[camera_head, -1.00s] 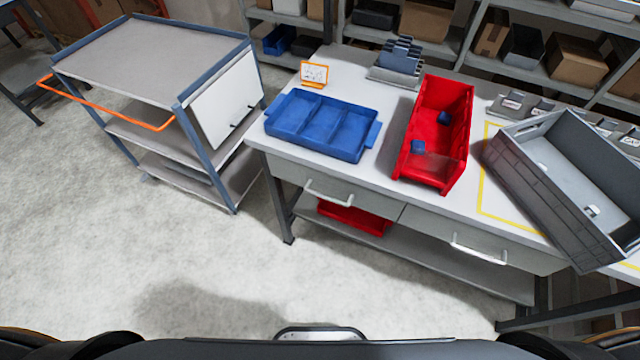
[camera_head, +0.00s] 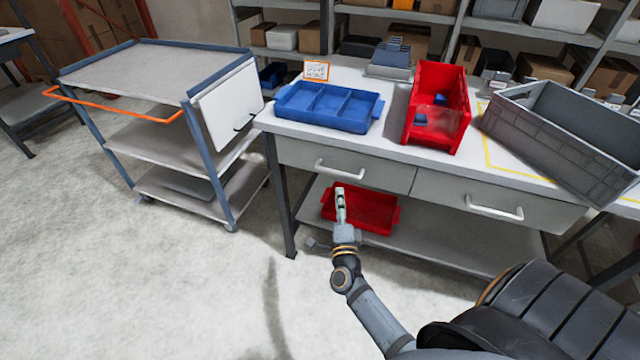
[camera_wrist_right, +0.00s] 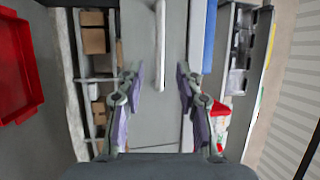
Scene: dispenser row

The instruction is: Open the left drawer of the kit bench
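The left drawer (camera_head: 385,174) of the kit bench is shut, its grey front flush with the bench. Its pale bar handle (camera_head: 340,171) is on that front. My right gripper (camera_head: 341,196) is in front of and a little below the handle in the head view. In the right wrist view, my right gripper (camera_wrist_right: 159,84) is open, with an empty gap between its fingers. The handle (camera_wrist_right: 160,45) lies ahead, lined up with that gap and running the same way as the fingers. Contact with it does not show. My left gripper is not in view.
The right drawer (camera_head: 540,208) is shut beside it. A red tray (camera_head: 375,212) sits on the bench's lower shelf. A blue divided tray (camera_head: 335,126), a red bin (camera_head: 408,115) and a grey crate (camera_head: 510,140) stand on top. A cart (camera_head: 150,75) stands left; floor in front is clear.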

